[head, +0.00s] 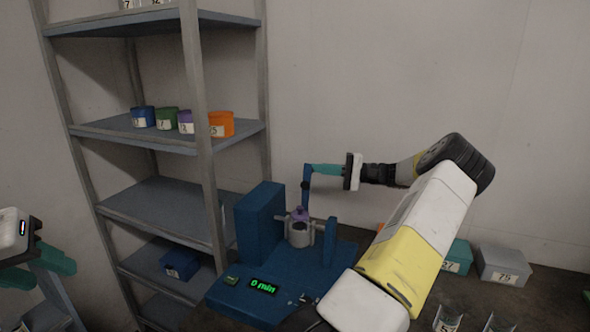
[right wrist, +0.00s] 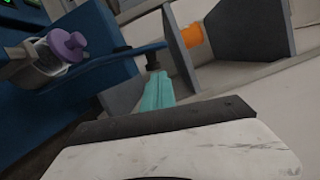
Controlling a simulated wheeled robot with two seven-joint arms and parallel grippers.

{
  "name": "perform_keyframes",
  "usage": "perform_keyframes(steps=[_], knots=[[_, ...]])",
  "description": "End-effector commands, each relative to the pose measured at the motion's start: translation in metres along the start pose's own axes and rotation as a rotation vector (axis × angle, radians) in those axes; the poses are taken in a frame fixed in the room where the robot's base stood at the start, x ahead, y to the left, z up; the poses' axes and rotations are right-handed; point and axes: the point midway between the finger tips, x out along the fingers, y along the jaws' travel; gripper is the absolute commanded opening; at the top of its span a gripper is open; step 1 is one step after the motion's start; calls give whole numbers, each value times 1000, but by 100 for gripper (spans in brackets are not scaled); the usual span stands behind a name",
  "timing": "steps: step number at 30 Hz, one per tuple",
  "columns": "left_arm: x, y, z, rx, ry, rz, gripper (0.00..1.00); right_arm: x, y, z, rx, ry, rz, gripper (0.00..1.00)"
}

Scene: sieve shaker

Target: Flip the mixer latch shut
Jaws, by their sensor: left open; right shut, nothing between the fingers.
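The blue mixer (head: 262,222) stands on the bench and holds a grey container (head: 300,238) with a purple top (head: 299,215). The latch (head: 305,195) is a blue bar standing raised above the container. In the right wrist view the latch (right wrist: 115,62) reaches across to my fingertips. My right gripper (head: 312,170) is shut with nothing in it, its teal fingers (right wrist: 157,90) at the upper end of the latch. They look touching or very close; I cannot tell which. My left gripper (head: 52,265) is open and empty at the left edge, away from the mixer.
A grey shelf rack (head: 200,140) stands left of the mixer, with several coloured containers. A green-lit timer display (head: 263,287) is on the mixer's base. A grey box (head: 503,265) and a teal box (head: 459,256) sit on the bench at right, beyond my right arm.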

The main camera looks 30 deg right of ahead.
Motion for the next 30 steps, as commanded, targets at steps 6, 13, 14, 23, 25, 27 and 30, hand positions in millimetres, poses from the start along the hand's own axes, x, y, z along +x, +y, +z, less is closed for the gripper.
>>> perform_keyframes(steps=[6,13,14,23,25,27,30], knots=[[0,0,0,0,0,0,42,0,0,0,-4,0,1,0],[0,0,0,0,0,0,42,1,-4,5,-57,0,15,0],[0,0,0,0,0,0,42,1,-4,6,-63,0,17,0],[0,0,0,0,0,0,42,5,-10,20,-207,-2,53,0],[0,0,0,0,0,0,42,6,-12,26,-267,-1,69,0],[0,0,0,0,0,0,42,7,-14,32,-330,-1,85,0],[0,0,0,0,0,0,42,10,-15,41,-424,-1,109,0]])
